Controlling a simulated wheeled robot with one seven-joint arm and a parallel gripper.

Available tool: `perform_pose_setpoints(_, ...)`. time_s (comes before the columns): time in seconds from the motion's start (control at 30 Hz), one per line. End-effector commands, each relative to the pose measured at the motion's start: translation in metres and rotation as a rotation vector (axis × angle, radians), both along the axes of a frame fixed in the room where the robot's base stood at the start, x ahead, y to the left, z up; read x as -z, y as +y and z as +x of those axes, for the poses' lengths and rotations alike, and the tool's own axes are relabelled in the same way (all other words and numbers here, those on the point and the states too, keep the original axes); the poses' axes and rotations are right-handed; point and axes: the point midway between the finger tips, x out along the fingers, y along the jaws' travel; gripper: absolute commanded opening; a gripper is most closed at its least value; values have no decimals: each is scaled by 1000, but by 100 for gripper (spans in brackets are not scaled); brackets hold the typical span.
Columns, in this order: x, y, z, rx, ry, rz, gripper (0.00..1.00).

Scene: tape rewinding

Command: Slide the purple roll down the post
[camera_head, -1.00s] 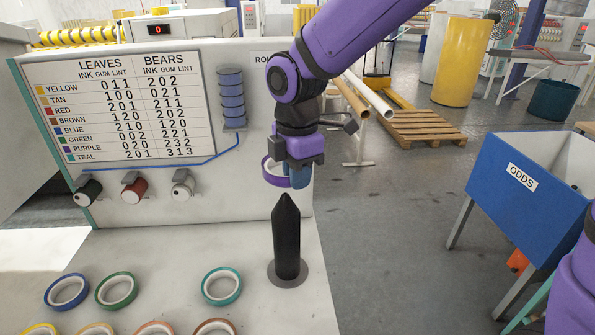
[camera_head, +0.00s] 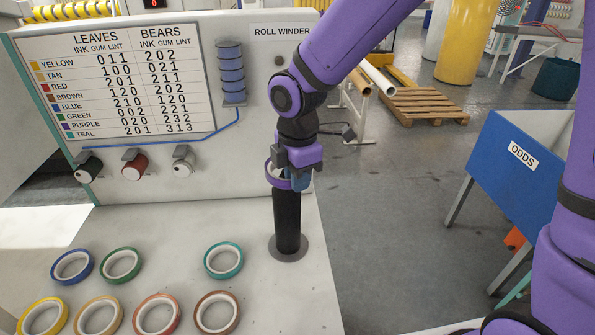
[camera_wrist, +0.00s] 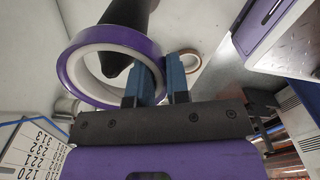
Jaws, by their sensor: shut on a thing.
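The purple roll (camera_head: 278,178) is around the upper part of the black post (camera_head: 287,222), near its top. The post stands upright on a round grey base at the right end of the white bench. My gripper (camera_head: 300,180) is shut on the right side of the roll's ring. In the wrist view, the blue fingers (camera_wrist: 158,82) pinch the wall of the purple roll (camera_wrist: 68,68), and the dark post (camera_wrist: 125,50) shows through the ring. The post's tip is mostly hidden by the gripper in the head view.
Blue (camera_head: 72,266), green (camera_head: 121,265) and teal (camera_head: 223,260) rolls lie on the bench (camera_head: 185,222) left of the post, with several more in front. A panel with a chart (camera_head: 118,82) stands behind. A blue ODDS bin (camera_head: 510,185) is at the right.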

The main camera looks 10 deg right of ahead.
Motion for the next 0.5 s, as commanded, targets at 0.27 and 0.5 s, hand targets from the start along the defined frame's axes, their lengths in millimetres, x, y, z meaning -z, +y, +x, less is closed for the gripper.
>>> perform_pose_setpoints(0.27,1,0,0,0,0,0,0)
perform_pose_setpoints(0.5,1,0,0,0,0,0,46)
